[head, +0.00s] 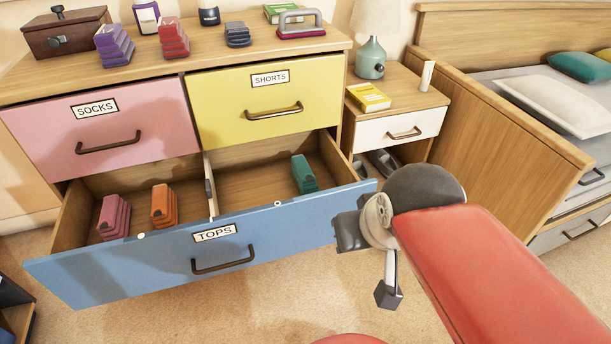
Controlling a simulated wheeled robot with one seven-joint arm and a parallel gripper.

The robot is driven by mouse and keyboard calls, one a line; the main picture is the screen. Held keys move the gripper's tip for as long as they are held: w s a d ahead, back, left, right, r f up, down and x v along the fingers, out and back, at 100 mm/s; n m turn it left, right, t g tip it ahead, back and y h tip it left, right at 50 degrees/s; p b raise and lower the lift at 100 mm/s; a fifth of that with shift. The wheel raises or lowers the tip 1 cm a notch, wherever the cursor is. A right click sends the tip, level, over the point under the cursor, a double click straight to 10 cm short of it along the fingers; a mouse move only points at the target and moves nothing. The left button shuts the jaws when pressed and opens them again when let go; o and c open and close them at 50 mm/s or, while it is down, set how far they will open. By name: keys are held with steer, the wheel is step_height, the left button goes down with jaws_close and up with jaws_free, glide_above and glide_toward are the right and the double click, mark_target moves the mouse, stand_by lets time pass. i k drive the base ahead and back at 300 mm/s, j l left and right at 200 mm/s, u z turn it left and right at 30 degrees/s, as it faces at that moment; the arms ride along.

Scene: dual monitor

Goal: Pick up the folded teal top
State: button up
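The folded teal top (304,174) stands in the right compartment of the open blue drawer labelled TOPS (120,272), near that compartment's right end. No other item shows in that compartment. My gripper (369,263) is just right of the blue drawer's front panel, to the right of and in front of the teal top and apart from it. Its two dark finger ends look spread apart with nothing between them, so it appears open and empty. My red arm reaches in from the lower right.
The yellow SHORTS drawer (228,103) is shut above. A nightstand (432,97) and a bed (505,130) stand at right. Carpet is clear in front.

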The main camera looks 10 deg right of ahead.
mark_target(306, 181)
steer(key=i+l+u, duration=0.15)
steer(key=u, duration=0.25)
steer(key=i+l+u, duration=0.1)
steer(key=l+u, duration=0.3)
steer(key=j, duration=0.1)
